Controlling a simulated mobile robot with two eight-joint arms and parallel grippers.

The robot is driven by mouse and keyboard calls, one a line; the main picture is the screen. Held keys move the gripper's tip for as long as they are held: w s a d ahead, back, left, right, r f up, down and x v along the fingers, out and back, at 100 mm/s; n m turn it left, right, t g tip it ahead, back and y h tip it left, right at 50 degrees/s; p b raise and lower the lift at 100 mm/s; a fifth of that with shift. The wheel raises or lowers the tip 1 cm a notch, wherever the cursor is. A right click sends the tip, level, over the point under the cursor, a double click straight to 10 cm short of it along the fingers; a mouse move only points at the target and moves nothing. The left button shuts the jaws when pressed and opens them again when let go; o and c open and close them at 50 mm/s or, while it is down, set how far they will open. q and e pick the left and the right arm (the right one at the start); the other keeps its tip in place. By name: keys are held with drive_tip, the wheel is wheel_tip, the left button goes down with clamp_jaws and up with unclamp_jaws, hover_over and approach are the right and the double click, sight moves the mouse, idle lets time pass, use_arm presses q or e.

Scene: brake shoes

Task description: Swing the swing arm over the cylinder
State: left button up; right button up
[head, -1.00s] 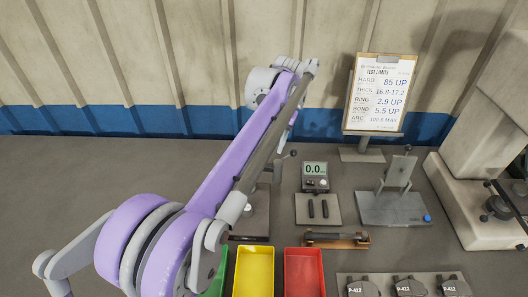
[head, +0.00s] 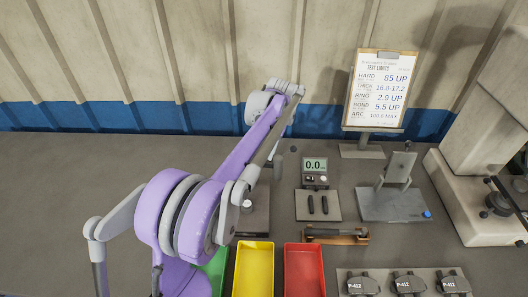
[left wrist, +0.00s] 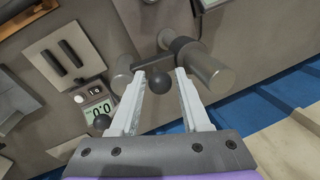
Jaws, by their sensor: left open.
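A grey metal stand with a flat base (head: 257,218) stands behind my left arm in the head view, its upper part mostly hidden by the arm. In the left wrist view its metal parts fill the middle: a thick cylinder (left wrist: 212,73) at right, a shorter grey cylindrical part (left wrist: 123,75) at left, and a black ball knob (left wrist: 160,83) between my fingers. I cannot tell surely which part is the swing arm. My left gripper (left wrist: 160,73) is open around the knob's position; contact cannot be told. My right gripper is not in view.
A digital gauge (head: 315,172) stands right of the stand, with a fixture (head: 390,205) beyond it. Yellow (head: 253,270) and red (head: 304,272) trays and a row of brake shoes (head: 408,284) lie in front. Bare bench is at left.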

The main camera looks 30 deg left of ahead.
use_arm(q)
drive_tip(key=shift+f, duration=0.2)
clamp_jaws()
idle(1.4)
